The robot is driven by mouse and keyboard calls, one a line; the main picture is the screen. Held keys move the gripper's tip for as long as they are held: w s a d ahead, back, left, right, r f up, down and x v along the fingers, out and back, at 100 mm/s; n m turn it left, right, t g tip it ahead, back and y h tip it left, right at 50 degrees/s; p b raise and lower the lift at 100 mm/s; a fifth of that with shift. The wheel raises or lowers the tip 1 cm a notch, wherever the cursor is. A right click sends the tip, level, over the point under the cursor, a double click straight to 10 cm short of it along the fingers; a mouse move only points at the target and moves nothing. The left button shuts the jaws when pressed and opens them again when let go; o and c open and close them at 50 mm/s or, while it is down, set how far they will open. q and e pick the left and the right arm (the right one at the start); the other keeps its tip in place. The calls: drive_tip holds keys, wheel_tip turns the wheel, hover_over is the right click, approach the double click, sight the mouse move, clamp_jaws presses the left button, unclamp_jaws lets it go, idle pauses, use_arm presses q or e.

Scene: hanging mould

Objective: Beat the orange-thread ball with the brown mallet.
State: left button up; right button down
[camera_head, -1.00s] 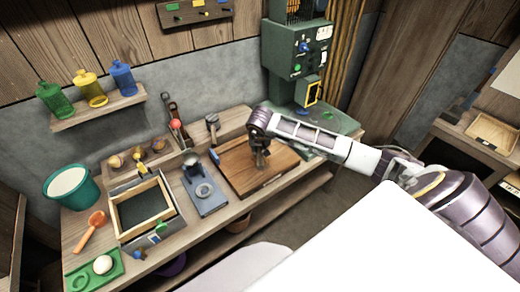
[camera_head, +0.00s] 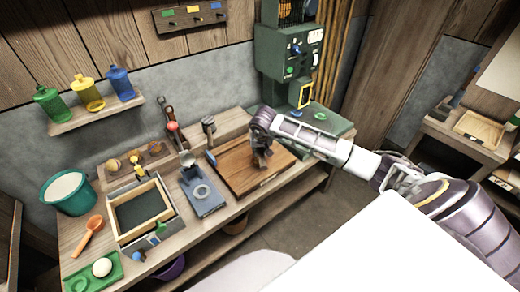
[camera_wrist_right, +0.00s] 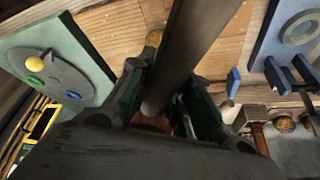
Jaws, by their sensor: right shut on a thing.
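My right gripper (camera_head: 262,148) is over the wooden board (camera_head: 229,173) on the bench. It is shut on the brown mallet, whose dark brown shaft (camera_wrist_right: 197,45) runs up between the fingers in the right wrist view. In the head view a brown part of the mallet (camera_head: 263,159) shows just below the fingers, close to the board. In the right wrist view a rounded tan-orange thing (camera_wrist_right: 153,38) shows beside the shaft on the board, partly hidden; I cannot tell if it is the orange-thread ball. My left gripper is not in view.
Several small balls sit on a wooden rack (camera_head: 134,172) at the back left. A blue-grey stand (camera_head: 204,196), a framed tray (camera_head: 141,212) and a grey-headed tool (camera_head: 208,124) are left of the board. A green machine (camera_head: 288,55) stands behind right.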

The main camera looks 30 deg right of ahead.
drive_tip(key=shift+r, duration=0.1)
drive_tip(key=shift+f+b, duration=1.3)
drive_tip(key=shift+f, duration=1.25)
drive_tip(key=shift+f, duration=0.1)
drive_tip(key=shift+f+b, duration=1.7)
drive_tip(key=shift+f, duration=0.25)
wheel_tip(320, 180, up, 4)
drive_tip(key=shift+r+p, duration=0.1)
drive_tip(key=shift+p, duration=0.95)
